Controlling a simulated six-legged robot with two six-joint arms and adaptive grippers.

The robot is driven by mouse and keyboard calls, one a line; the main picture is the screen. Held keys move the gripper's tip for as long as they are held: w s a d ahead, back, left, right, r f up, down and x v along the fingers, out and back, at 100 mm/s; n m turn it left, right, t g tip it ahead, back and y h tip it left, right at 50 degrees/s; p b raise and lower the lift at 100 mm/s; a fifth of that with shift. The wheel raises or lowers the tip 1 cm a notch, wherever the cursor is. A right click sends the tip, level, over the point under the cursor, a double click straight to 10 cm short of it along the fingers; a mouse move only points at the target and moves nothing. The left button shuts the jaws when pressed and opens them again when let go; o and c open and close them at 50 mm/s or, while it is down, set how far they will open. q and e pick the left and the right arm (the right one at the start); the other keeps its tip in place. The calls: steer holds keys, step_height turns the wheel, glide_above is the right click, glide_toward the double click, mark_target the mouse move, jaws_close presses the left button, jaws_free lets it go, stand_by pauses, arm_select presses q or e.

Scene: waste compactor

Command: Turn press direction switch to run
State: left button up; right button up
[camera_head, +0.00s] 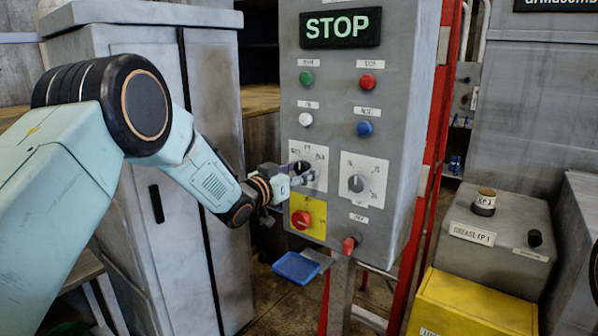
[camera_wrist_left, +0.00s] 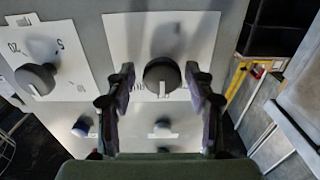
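The grey control panel (camera_head: 330,130) carries two rotary switches on white plates. The left switch (camera_head: 300,168) is partly covered by my left gripper (camera_head: 302,178). In the left wrist view it is a round black knob (camera_wrist_left: 162,75), its white mark at the bottom edge in that picture. My left gripper (camera_wrist_left: 161,85) is open, one finger on each side of this knob, with visible gaps. My right gripper is not in view.
A STOP display (camera_head: 340,28) is lit above green (camera_head: 306,78), red (camera_head: 368,81), white (camera_head: 306,119) and blue (camera_head: 364,129) buttons. A red knob (camera_head: 302,220) on yellow and a red switch (camera_head: 349,245) sit below. A grey cabinet (camera_head: 150,150) stands left.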

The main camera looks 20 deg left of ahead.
arm_select(q)
steer(key=shift+s+a, duration=0.1)
steer(key=shift+a, duration=0.2)
steer(key=c, duration=0.5)
steer(key=shift+d+r, duration=0.1)
steer(key=c, duration=0.4)
steer(key=m+b, duration=0.3)
steer(key=m, duration=0.1)
steer(key=m+b, duration=0.4)
steer(key=m, duration=0.1)
steer(key=shift+m+b, duration=0.3)
steer(key=shift+m, duration=0.1)
steer(key=shift+r, duration=0.1)
